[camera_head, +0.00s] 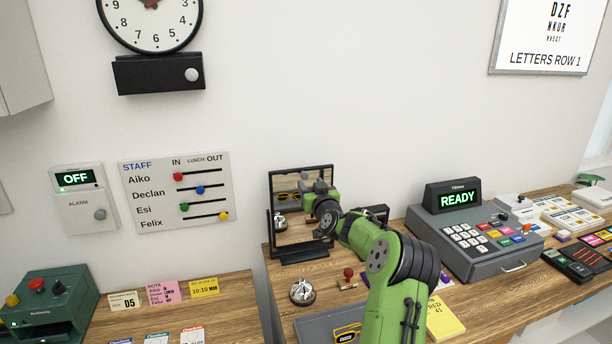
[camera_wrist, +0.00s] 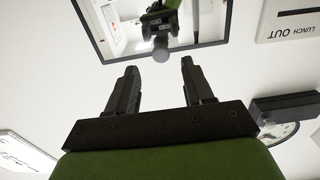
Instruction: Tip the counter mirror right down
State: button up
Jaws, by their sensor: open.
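The counter mirror (camera_head: 289,180) is a black-framed rectangle on a dark stand, at the back of the wooden counter against the wall. It stands roughly upright; its exact tilt is hard to judge. My gripper (camera_head: 318,188) is in front of its upper right part, and the hand and its reflection are hard to tell apart. In the wrist view, which is upside down, the mirror (camera_wrist: 207,18) fills the top middle and reflects my arm. The two fingers of my gripper (camera_wrist: 158,80) are apart with nothing between them. They do not appear to touch the mirror frame.
A bell (camera_head: 303,292) and a red-knobbed stamp (camera_head: 349,277) are on the counter in front of the mirror. A grey till (camera_head: 470,232) showing READY is to the right. A staff board (camera_head: 175,192) hangs on the wall to the left, with a clock (camera_head: 150,25) above.

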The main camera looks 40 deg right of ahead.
aim_at(305, 177)
jog(key=p+x, duration=0.1)
jog(key=x, duration=0.4)
jog(key=shift+a, duration=0.1)
jog(key=shift+c, duration=0.4)
grip_shut()
